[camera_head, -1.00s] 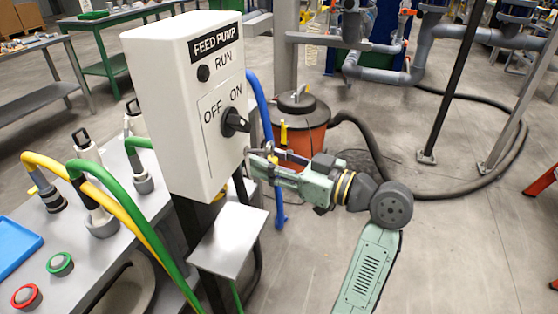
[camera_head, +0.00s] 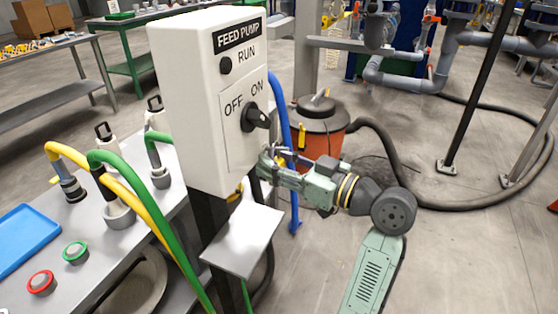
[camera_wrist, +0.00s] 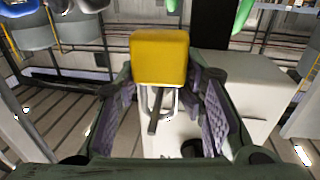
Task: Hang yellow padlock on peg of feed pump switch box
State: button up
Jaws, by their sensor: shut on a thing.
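The white feed pump switch box (camera_head: 205,120) stands at the centre of the head view, its black selector knob (camera_head: 255,117) on the front. My gripper (camera_head: 270,162) is at the box's lower right edge in that view. In the wrist view, the yellow padlock (camera_wrist: 160,57) lies at the far end of my gripper (camera_wrist: 168,105). Its pale shackle (camera_wrist: 174,102) extends toward the camera between the purple finger pads. A dark narrow bar (camera_wrist: 155,112) shows by the shackle; I cannot tell whether it is the peg or whether the shackle is around it. The padlock is not clear in the head view.
A small grey shelf (camera_head: 243,240) sits below the box. A blue hose (camera_head: 286,125) hangs behind my gripper, near an orange-and-black drum (camera_head: 318,130). A bench (camera_head: 140,225) with green and yellow hoses is on the left. Open floor lies to the right.

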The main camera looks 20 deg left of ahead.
jog(key=shift+w+a+f, duration=0.1)
jog(key=shift+a+f, duration=0.1)
jog(key=shift+a, duration=0.05)
jog(key=o, duration=1.1)
jog(key=shift+a, duration=0.1)
jog(key=shift+c, duration=0.2)
jog(key=shift+o, duration=1.4)
jog(key=shift+d, duration=0.2)
jog(key=v, duration=1.2)
jog(key=shift+d, duration=0.1)
